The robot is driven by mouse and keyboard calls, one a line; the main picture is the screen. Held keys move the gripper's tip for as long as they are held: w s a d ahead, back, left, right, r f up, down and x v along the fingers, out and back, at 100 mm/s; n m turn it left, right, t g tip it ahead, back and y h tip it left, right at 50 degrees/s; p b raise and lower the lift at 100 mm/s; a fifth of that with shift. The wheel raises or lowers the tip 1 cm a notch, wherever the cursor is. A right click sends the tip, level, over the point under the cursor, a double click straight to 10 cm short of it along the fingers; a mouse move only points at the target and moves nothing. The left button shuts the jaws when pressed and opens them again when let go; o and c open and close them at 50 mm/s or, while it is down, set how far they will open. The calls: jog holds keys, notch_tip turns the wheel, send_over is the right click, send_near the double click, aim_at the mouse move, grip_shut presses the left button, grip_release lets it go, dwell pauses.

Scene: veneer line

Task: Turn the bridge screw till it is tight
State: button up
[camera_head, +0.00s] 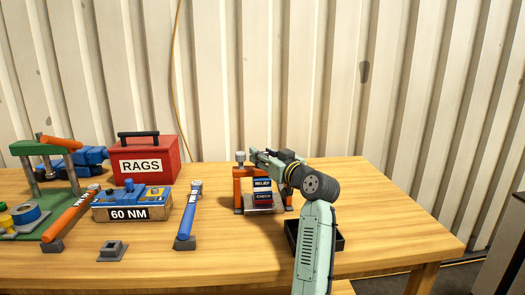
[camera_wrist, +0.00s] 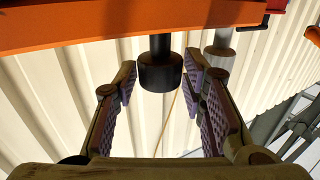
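The orange bridge (camera_head: 241,185) stands on the table, with a grey bolt head (camera_head: 240,157) above its left post. The wrist view shows the bridge's orange bar (camera_wrist: 110,28) across the top of the picture, with a black round-headed screw (camera_wrist: 159,70) standing out from it. My gripper (camera_head: 258,157) is above the bridge's right part and hides that screw in the head view. In the wrist view my gripper (camera_wrist: 165,95) is open, its pads on either side of the black head with gaps. The grey bolt (camera_wrist: 220,48) is behind the right finger.
Blocks marked RELIEF (camera_head: 262,184) and CHECK (camera_head: 262,197) sit under the bridge. A black tray (camera_head: 338,243) is at right. Left are a blue-handled wrench (camera_head: 187,222), a 60 NM block (camera_head: 130,213), a red RAGS box (camera_head: 160,155) and a green press (camera_head: 42,147).

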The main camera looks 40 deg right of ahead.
jog(key=shift+w, duration=0.4)
jog(key=shift+c, duration=0.3)
grip_shut()
